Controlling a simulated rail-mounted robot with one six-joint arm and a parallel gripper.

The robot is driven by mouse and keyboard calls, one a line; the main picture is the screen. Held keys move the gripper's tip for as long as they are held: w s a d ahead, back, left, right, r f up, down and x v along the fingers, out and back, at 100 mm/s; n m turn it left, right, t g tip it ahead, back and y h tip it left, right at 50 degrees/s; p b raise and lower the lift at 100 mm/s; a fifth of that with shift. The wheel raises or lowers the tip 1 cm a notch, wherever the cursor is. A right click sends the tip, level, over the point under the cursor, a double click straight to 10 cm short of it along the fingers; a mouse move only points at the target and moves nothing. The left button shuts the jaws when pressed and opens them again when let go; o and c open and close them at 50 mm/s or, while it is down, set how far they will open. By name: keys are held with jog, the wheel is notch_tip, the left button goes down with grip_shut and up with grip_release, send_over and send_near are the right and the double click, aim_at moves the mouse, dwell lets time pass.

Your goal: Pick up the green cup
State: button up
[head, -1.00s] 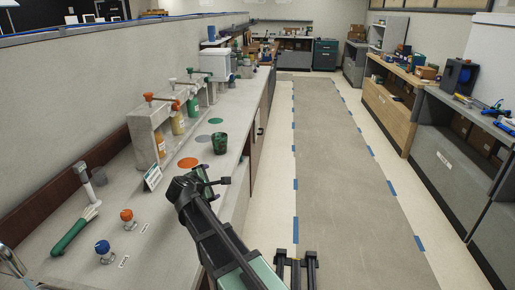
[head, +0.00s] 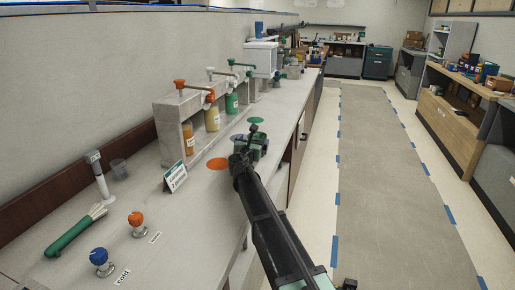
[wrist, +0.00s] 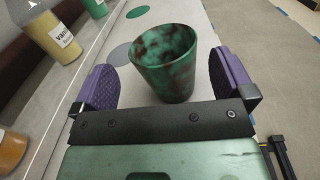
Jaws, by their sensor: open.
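The green cup (wrist: 165,62), mottled with dark patches and open at the top, stands upright on the counter in the wrist view. My gripper (wrist: 163,80) is open, with one purple finger pad to the left of the cup and one to the right. The cup's near part lies between the pads, with a gap visible on each side. In the head view my gripper (head: 248,146) is over the counter near the dispensers and largely hides the cup.
Dispensers with bottles, including a yellow vanilla bottle (wrist: 52,36), line the counter's left. The counter (head: 190,235) ends at an aisle on the right.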

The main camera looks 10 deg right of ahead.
aim_at(259, 133)
jog(key=x, duration=0.5)
jog(key=shift+d+f, duration=0.1)
jog(key=c, duration=1)
